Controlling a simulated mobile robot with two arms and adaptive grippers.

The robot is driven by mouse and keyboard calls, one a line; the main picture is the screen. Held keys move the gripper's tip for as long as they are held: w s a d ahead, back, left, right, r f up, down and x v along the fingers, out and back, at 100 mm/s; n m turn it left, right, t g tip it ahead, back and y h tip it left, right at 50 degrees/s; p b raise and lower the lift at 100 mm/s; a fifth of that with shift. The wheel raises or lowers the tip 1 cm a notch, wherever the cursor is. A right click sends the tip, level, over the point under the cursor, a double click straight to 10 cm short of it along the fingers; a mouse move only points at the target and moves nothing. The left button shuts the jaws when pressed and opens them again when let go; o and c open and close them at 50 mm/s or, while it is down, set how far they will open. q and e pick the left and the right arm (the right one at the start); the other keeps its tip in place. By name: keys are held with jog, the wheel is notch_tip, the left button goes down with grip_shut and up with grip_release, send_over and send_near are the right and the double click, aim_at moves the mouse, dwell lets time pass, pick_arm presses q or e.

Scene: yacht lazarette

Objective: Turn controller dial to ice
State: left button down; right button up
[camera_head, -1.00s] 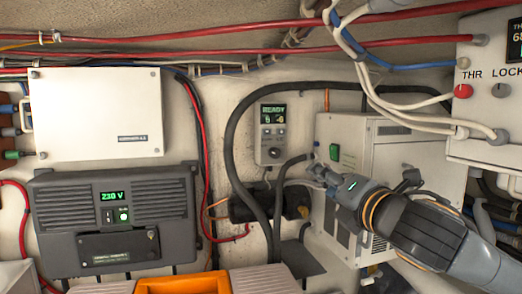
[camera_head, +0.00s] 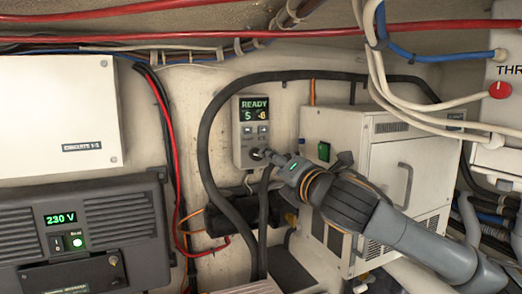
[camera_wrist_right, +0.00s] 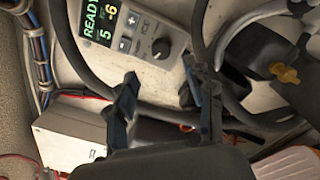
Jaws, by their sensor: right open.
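The controller (camera_head: 238,135) is a small grey unit on the back wall. Its green screen reads READY with 5 and -6. Its round dark dial (camera_wrist_right: 160,48) shows clearly in the right wrist view, below the plus and minus buttons, but its pointer setting and labels are too small to read. My right gripper (camera_head: 268,156) reaches in from the right, with its fingertips close to the dial in the head view. In the right wrist view the fingers (camera_wrist_right: 161,84) are apart with nothing between them, and the dial lies beyond the tips. My left gripper is in neither view.
A thick black hose (camera_head: 205,150) loops around the controller. A white cabinet (camera_head: 345,135) stands just right of it, beneath my arm. A dark inverter unit (camera_head: 130,225) is at lower left. White cables (camera_head: 395,105) hang at upper right.

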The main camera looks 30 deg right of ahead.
jog(key=w+p, duration=0.2)
jog(key=w, duration=0.6)
jog(key=shift+w+d+p, duration=0.15)
jog(key=shift+d+p, duration=0.05)
jog(key=shift+p, duration=0.15)
jog(key=shift+f, duration=0.1)
jog(key=shift+c, duration=0.4)
grip_shut()
